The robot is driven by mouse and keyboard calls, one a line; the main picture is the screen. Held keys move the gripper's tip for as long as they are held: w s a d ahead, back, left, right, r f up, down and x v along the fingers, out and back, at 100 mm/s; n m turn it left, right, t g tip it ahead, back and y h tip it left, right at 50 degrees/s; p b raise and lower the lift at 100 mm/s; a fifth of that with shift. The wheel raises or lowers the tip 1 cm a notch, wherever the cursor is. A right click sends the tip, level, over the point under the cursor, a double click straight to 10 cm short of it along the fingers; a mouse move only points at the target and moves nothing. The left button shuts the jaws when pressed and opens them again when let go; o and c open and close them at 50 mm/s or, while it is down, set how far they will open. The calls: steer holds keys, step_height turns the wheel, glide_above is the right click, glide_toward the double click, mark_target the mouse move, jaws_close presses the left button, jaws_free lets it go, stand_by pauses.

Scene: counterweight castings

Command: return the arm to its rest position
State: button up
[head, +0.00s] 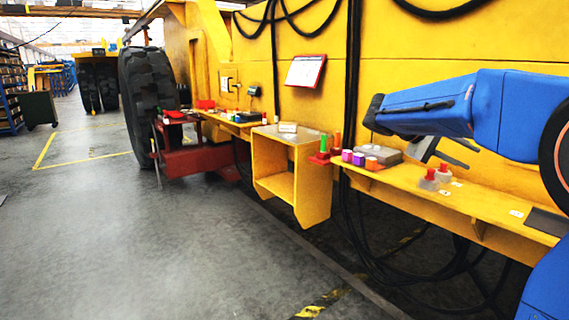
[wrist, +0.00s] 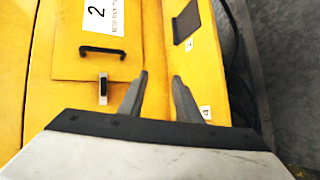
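My blue arm (head: 430,105) reaches in from the right in the head view, stretched out over the yellow shelf (head: 490,204). My gripper (head: 452,158) hangs at its end above the shelf, close to two red-topped weights (head: 429,181). In the wrist view the two fingers of my gripper (wrist: 160,76) stand apart with only yellow surface showing between them. Nothing is held.
A grey box (head: 378,153) and small coloured blocks (head: 359,159) stand left of the weights. A dark pad (head: 547,222) lies at the shelf's right. A black handle (wrist: 103,51) and dark square (wrist: 186,22) show in the wrist view. The floor (head: 150,240) at left is clear.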

steer(key=s+a+f+t+y, duration=0.2)
steer(key=s+a+f+y, duration=0.2)
steer(key=s+a+f, duration=0.2)
steer(key=s+a+f+t+y, duration=0.1)
steer(key=s+a+f+y, duration=0.4)
steer(key=s+f, duration=0.5)
steer(key=s+a+f+t+y, duration=0.2)
steer(key=s+a+f+y, duration=0.2)
steer(key=s+a+f, duration=0.4)
steer(key=s+f, duration=0.1)
steer(key=s, duration=0.5)
steer(key=shift+s+t, duration=0.15)
steer(key=shift+t, duration=0.15)
